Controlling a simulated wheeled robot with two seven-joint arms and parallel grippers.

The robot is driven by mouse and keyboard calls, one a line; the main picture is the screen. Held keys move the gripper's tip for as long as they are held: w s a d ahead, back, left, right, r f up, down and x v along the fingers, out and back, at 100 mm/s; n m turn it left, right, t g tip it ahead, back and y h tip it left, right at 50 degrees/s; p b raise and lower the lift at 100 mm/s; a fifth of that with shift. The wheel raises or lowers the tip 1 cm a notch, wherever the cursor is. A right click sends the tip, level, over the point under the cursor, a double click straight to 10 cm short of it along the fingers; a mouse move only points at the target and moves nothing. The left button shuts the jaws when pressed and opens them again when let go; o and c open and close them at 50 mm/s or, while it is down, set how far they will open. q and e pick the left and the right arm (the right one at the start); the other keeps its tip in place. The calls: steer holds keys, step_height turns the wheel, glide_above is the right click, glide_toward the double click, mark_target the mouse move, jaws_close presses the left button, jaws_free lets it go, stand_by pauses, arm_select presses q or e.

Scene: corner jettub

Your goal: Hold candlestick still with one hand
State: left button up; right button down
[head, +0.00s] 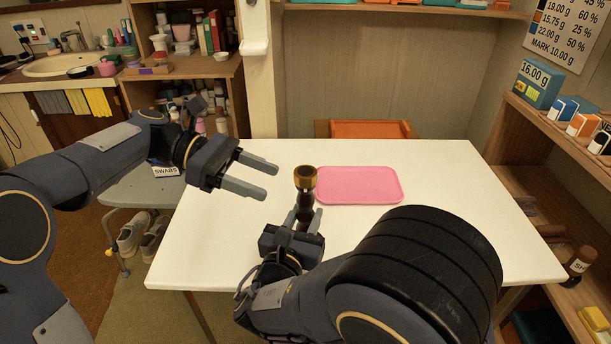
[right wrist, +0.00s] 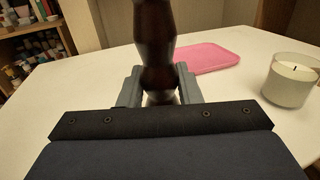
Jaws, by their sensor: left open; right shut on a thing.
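The candlestick (head: 305,179) has a gold cup on top and a dark turned stem. It stands upright on or just above the white table; its base is hidden. My right gripper (head: 303,216) is shut on its stem. In the right wrist view the dark brown stem (right wrist: 156,45) rises between the two grey fingers. My left gripper (head: 271,181) is open and empty, just left of the gold cup, its fingers pointing toward it and apart from it.
A pink tray (head: 358,186) lies on the white table (head: 440,170) right behind the candlestick. A white candle in a glass (right wrist: 292,80) stands on the table in the right wrist view; the head view does not show it. Shelves (head: 545,135) stand at the right.

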mark_target(306, 171)
arm_select(q)
steer(key=d+t+h, duration=0.1)
steer(key=d, duration=0.1)
steer(key=w+d+n+t+h, duration=0.1)
steer(key=d, duration=0.2)
steer(key=d+f+t+h, duration=0.1)
steer(key=d+t+h, duration=0.1)
steer(key=d, duration=0.1)
steer(key=shift+w+d+n, duration=0.25)
steer(key=shift+w+n, duration=0.15)
steer(key=c, duration=1)
